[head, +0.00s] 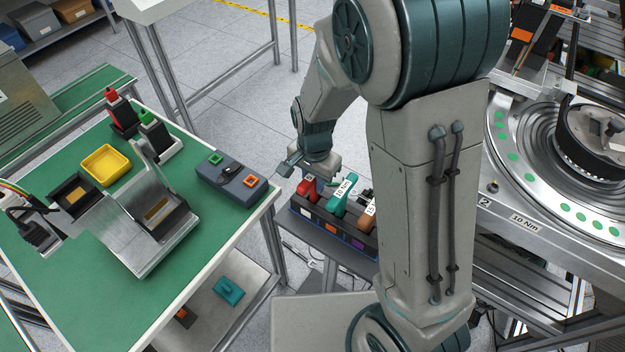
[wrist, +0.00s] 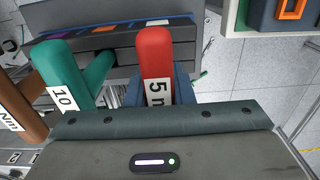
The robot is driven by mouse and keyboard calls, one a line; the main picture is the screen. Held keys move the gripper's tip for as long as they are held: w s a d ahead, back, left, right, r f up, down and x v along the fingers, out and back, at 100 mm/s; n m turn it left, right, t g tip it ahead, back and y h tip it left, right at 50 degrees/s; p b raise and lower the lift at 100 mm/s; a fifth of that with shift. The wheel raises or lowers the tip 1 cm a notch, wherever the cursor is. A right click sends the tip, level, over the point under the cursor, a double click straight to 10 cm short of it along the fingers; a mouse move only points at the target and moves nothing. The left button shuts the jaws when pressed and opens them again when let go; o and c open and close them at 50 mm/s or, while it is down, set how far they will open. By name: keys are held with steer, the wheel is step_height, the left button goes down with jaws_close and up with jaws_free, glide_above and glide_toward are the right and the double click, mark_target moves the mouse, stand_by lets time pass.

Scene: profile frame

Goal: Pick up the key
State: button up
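Several labelled torque keys stand in a dark rack (head: 328,232) below my arm. The red key (head: 308,188) is at the rack's left end; in the wrist view its handle (wrist: 155,55) reads "5 N", the rest of the label cut off. The teal key (head: 343,192), marked 10 Nm, stands beside it; a brown key (head: 366,217) is further right. My gripper (head: 310,165) is down at the red handle. In the wrist view, blue-grey parts flank that handle, partly hidden under my gripper's body. Whether they are fingers touching it, I cannot tell.
A green-topped table (head: 75,300) stands left, holding a blue-grey box (head: 205,170), a yellow tray (head: 117,154) and a metal fixture. A round metal turntable (head: 515,190) is at right. My arm hides part of the rack.

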steer(key=shift+r, duration=0.1)
jaws_close()
step_height(320, 180, up, 10)
steer(key=shift+f, duration=0.1)
stand_by(0.4)
step_height(320, 180, up, 7)
steer(key=p, duration=0.5)
stand_by(0.4)
